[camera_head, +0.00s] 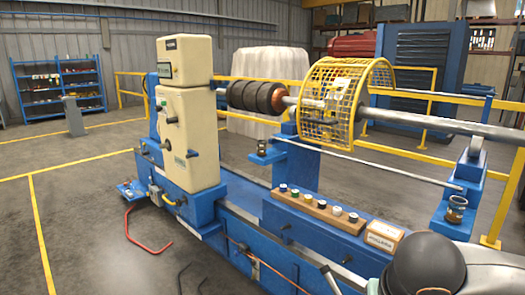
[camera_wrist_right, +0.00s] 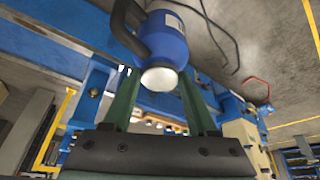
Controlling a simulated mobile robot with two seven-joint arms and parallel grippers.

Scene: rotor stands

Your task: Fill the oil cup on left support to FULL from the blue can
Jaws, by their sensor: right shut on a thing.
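The blue can (camera_wrist_right: 168,42), with a black handle and a pale round end, is held between the two green fingers of my right gripper (camera_wrist_right: 160,74), which is shut on it. In the head view my right arm (camera_head: 425,265) fills the lower right corner and its fingers are hidden. A thin grey spout-like piece (camera_head: 330,279) shows at the bottom edge, probably part of the can. The small oil cup (camera_head: 262,148) on the left support (camera_head: 292,165) is far off; its oil level is too small to read. My left gripper is not in view.
Another oil cup (camera_head: 456,209) sits on the right support (camera_head: 470,170). A wooden rack (camera_head: 317,211) of several coloured caps and a labelled wooden block (camera_head: 384,237) stand on the blue bed. A yellow mesh guard (camera_head: 330,100) and long shaft (camera_head: 430,120) run above.

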